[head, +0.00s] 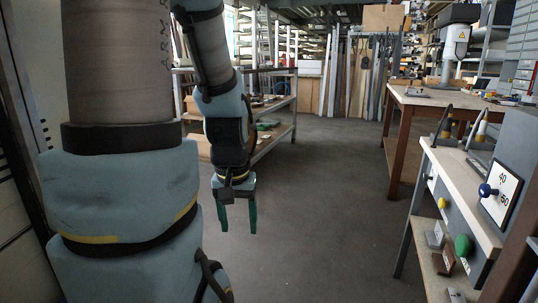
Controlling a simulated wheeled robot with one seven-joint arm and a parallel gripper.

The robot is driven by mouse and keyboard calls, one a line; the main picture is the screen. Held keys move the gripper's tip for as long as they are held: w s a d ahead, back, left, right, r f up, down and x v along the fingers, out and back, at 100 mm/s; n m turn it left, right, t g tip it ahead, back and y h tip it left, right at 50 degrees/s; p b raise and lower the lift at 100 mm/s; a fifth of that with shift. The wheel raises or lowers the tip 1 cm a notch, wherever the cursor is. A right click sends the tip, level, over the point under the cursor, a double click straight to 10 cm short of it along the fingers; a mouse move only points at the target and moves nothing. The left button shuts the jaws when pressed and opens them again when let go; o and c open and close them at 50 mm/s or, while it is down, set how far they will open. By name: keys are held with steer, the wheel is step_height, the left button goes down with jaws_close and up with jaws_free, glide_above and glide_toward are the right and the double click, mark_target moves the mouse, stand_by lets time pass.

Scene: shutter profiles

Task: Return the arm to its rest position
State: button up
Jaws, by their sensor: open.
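My gripper (238,218) hangs from my arm left of the middle in the head view. It points down over the grey floor, with its two green fingers apart and nothing between them. My arm is bent, with its thick upper links filling the left side of the picture. The gripper touches nothing that I can see.
A workbench (436,157) with a dial panel (501,194) and coloured knobs stands at the right. Behind it is a wooden table (399,97). Shelving (283,128) stands behind my arm. The grey floor (330,200) in the middle is clear.

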step_height(320, 180, up, 16)
steer(key=p, duration=1.3)
steer(key=shift+f, duration=0.15)
